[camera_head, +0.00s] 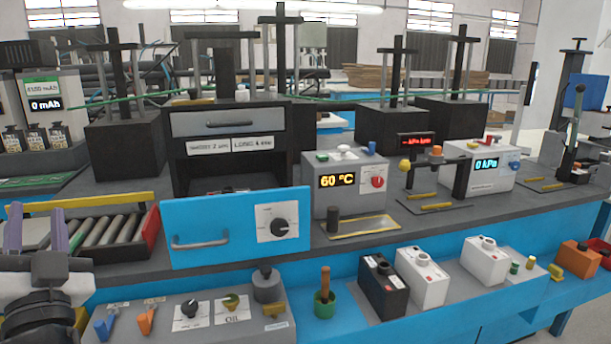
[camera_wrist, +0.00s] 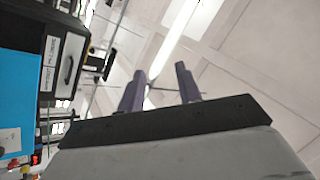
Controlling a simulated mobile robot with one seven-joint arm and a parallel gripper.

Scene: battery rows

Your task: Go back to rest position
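My gripper (camera_head: 36,230) is at the far left of the head view, raised in front of the roller tray and pointing up. Its two purple-grey fingers stand apart with nothing between them. In the wrist view the fingers (camera_wrist: 159,88) are also apart and empty, against the ceiling and a long light. Part of my arm shows below the gripper at the lower left of the head view.
A blue oven door (camera_head: 236,225) hangs open at the bench front. A roller tray (camera_head: 105,230) lies behind my gripper. A control panel (camera_head: 190,318) with knobs and levers is at the lower front. Black and white blocks (camera_head: 422,277) stand on the lower shelf.

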